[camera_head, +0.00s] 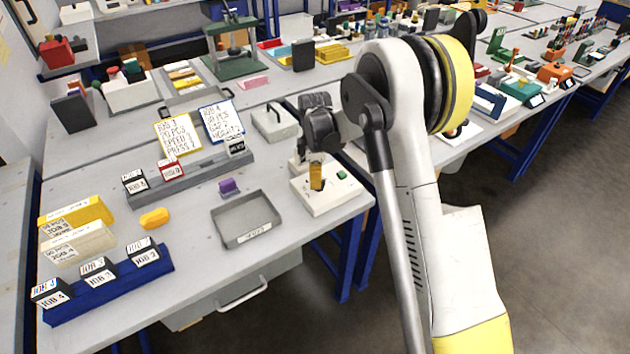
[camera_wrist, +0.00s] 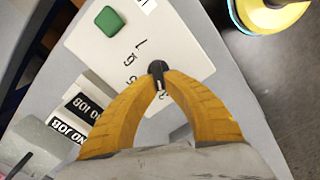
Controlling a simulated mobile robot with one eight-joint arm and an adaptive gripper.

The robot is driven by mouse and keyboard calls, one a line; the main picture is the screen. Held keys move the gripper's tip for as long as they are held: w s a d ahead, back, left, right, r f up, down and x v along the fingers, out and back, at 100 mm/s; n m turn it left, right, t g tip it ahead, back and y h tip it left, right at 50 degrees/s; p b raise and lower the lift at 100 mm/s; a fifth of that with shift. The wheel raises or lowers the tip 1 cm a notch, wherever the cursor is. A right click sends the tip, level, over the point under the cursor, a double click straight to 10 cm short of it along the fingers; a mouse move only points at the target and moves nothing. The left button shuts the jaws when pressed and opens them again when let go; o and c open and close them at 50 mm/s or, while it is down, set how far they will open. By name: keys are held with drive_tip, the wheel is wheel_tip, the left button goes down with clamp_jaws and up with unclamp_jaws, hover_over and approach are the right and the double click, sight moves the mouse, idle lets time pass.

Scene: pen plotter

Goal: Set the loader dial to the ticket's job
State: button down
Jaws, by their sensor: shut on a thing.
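The loader (camera_head: 323,198) is a white plate at the bench's front right, with a green button (camera_head: 341,176). In the wrist view its white face (camera_wrist: 185,40) shows the green button (camera_wrist: 108,19) and a few printed marks, only partly readable. The black dial (camera_wrist: 157,67) stands on the plate, with a pale mark on its near side. My gripper (camera_head: 316,187) points down at the plate, and its yellow fingers (camera_wrist: 159,87) are shut on the dial. The fingers hide part of the dial and its printing. Two written sheets, one yellow-edged (camera_head: 177,134) and one blue-edged (camera_head: 220,122), stand behind a grey rack.
The grey rack (camera_head: 190,178) holds small black and red job cards. A blue rack (camera_head: 110,291) with several job cards is at front left. An empty grey tray (camera_head: 246,219), a purple block (camera_head: 229,187) and a yellow piece (camera_head: 155,218) lie left of the loader.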

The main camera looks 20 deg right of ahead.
drive_tip(key=c, duration=1.5)
unclamp_jaws()
wheel_tip(320, 180, up, 12)
drive_tip(key=s+r+m+t, duration=0.3)
drive_tip(key=s+r+m, duration=0.25)
drive_tip(key=s, duration=0.55)
drive_tip(key=s+r+m+t, duration=0.2)
drive_tip(key=s+r+m, duration=0.4)
drive_tip(key=s, duration=0.4)
drive_tip(key=s+m, duration=0.1)
drive_tip(key=s, duration=0.2)
drive_tip(key=s+f+m+t, duration=0.1)
drive_tip(key=s, duration=0.1)
drive_tip(key=s+d+f+m+t, duration=0.1)
drive_tip(key=s+m, duration=0.1)
drive_tip(key=s, duration=0.1)
drive_tip(key=shift+s+f, duration=0.2)
drive_tip(key=shift+s, duration=0.15)
